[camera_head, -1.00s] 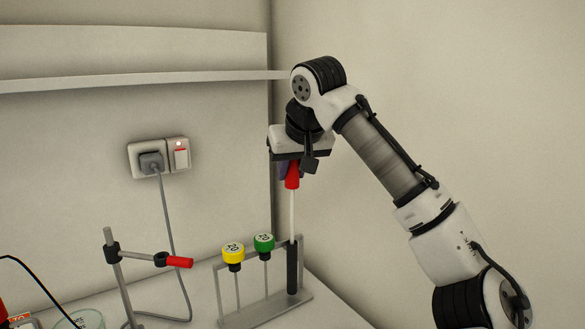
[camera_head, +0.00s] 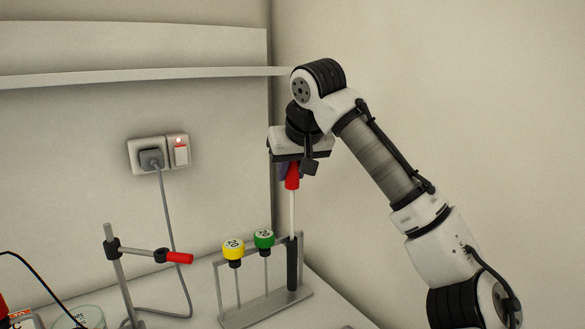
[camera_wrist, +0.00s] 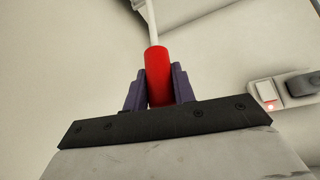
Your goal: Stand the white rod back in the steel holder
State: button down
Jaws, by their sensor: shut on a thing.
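The white rod (camera_head: 292,213) has a red handle (camera_head: 292,177) at its top and hangs upright from my gripper (camera_head: 288,170). In the wrist view, the purple fingers of my gripper (camera_wrist: 158,88) are shut on the red handle (camera_wrist: 157,72), and the white shaft (camera_wrist: 150,20) runs on beyond it. The steel holder (camera_head: 262,309) stands on the bench below. The rod's lower part meets a black upright cylinder (camera_head: 292,268) at the holder's right end. I cannot tell whether this black part belongs to the rod or the holder.
A yellow-capped (camera_head: 233,249) and a green-capped (camera_head: 264,239) thin rod stand in the holder, left of the white rod. A grey stand with a red-tipped arm (camera_head: 179,258) is further left. A plugged cable runs down the wall. A shelf (camera_head: 150,77) is above.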

aim_at(293, 201)
jog(key=shift+f+b, duration=1.9)
jog(key=shift+f, duration=1.85)
dwell(0.4)
jog(key=c, duration=1.1)
grip_release()
jog(key=shift+r, duration=0.15)
